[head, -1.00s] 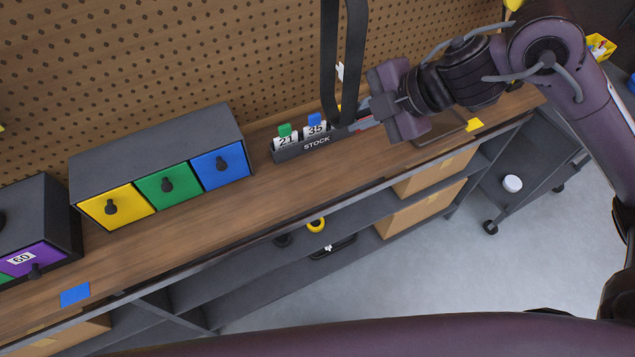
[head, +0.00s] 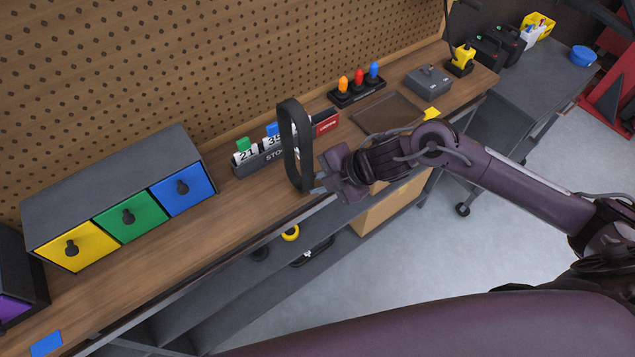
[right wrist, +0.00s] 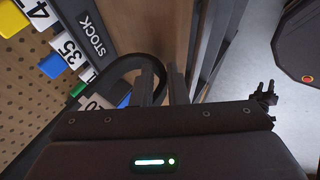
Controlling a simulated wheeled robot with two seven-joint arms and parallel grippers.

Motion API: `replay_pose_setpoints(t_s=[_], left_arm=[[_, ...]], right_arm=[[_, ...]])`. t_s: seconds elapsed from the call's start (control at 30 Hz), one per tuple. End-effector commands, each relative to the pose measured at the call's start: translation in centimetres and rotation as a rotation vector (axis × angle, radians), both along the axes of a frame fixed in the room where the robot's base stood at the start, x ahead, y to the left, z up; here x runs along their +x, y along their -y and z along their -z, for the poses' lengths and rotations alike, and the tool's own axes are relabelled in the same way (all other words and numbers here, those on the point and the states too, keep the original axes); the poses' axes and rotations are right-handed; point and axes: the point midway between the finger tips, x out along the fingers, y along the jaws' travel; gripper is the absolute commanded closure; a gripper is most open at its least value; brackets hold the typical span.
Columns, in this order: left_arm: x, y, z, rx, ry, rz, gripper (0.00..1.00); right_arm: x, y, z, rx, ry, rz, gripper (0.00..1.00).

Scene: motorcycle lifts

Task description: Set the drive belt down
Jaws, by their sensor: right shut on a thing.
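The drive belt (head: 286,150) is a black loop, held upright in the head view in front of the stock card holder. My right gripper (head: 318,185) is shut on the belt's lower part, over the bench's front edge. In the right wrist view the belt (right wrist: 122,66) curves away to the left from the fingers of my right gripper (right wrist: 163,88). I cannot tell whether the belt's bottom touches the bench. My left gripper is not in view.
The stock card holder (head: 262,162) stands behind the belt. A brown tray (head: 386,112) lies to the right, near several coloured-top items. A drawer unit (head: 115,185) stands left. Bare wooden bench top (head: 240,195) lies between the drawers and the belt.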

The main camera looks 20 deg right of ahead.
Motion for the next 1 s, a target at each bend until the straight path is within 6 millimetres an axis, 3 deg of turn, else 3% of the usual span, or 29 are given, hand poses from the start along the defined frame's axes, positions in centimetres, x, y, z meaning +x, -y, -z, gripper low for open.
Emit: replay_pose_setpoints(t_s=[0.2, 0.47, 0.5, 0.63, 1.0], left_arm=[[1.5, 0.1, -0.2, -0.002, 0.024, 0.001, 0.64], [1.3, 0.1, 0.1, -0.001, 0.020, 0.002, 0.64], [1.2, 0.0, 0.1, -0.002, 0.018, 0.002, 0.64], [0.8, 0.0, 0.1, -0.001, 0.013, 0.002, 0.64], [0.6, 0.0, -0.2, -0.001, 0.010, 0.003, 0.64]], right_arm=[[0.0, 0.0, 0.9, 0.001, 0.003, 0.000, 1.00], [0.0, 0.0, 1.2, 0.002, 0.003, 0.000, 1.00], [0.0, 0.0, 1.2, 0.000, 0.001, 0.000, 0.83], [0.0, 0.0, 1.2, 0.000, 0.001, -0.001, 0.66], [0.0, 0.1, 0.6, 0.000, 0.003, 0.000, 0.65]])
